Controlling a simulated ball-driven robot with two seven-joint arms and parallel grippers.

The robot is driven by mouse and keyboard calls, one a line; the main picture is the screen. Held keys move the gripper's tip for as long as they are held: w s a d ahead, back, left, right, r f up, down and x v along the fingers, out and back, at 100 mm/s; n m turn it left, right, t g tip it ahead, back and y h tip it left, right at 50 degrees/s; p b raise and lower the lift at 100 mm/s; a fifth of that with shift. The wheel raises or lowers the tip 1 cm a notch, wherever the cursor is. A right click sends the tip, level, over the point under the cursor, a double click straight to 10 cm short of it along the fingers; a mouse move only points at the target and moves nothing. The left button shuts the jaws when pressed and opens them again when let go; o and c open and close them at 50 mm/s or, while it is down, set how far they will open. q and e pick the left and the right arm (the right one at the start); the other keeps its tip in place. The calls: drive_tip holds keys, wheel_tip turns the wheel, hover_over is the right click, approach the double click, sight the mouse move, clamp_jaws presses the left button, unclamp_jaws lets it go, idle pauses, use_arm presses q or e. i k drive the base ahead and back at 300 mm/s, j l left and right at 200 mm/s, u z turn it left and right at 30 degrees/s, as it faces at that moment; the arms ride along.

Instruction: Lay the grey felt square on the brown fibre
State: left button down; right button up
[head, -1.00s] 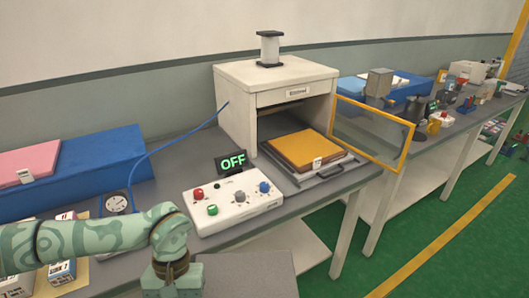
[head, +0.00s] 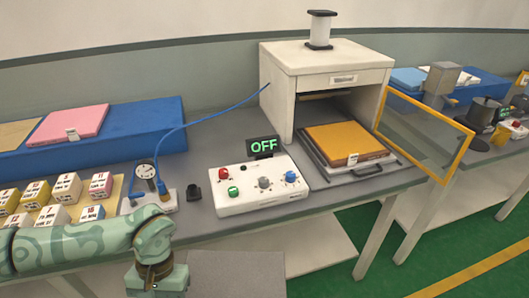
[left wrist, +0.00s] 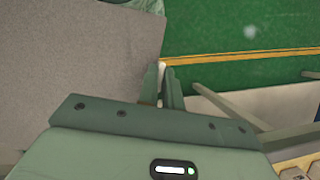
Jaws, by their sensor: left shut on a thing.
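The grey felt square (head: 240,275) is a flat grey slab at the bottom of the head view, in front of the table edge. My left gripper (left wrist: 166,84) is shut on its edge; in the left wrist view the felt (left wrist: 85,50) spreads to the left of the fingers. In the head view the gripper points down and its fingertips are out of frame. A tan-brown slab (head: 18,134), likely the brown fibre, lies on the blue block at the far left, partly cut off by the picture edge. My right gripper is not in view.
A pink slab (head: 70,124) lies beside the tan one on the blue block (head: 150,125).

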sight(345, 139)
drive_tip(key=i+l+u, duration=0.25)
drive_tip(key=l, duration=0.9)
drive_tip(key=k+l+u, duration=0.2)
drive_tip(key=l, duration=0.9)
drive_tip(key=i+l, duration=0.05)
drive_tip(key=i, duration=0.05)
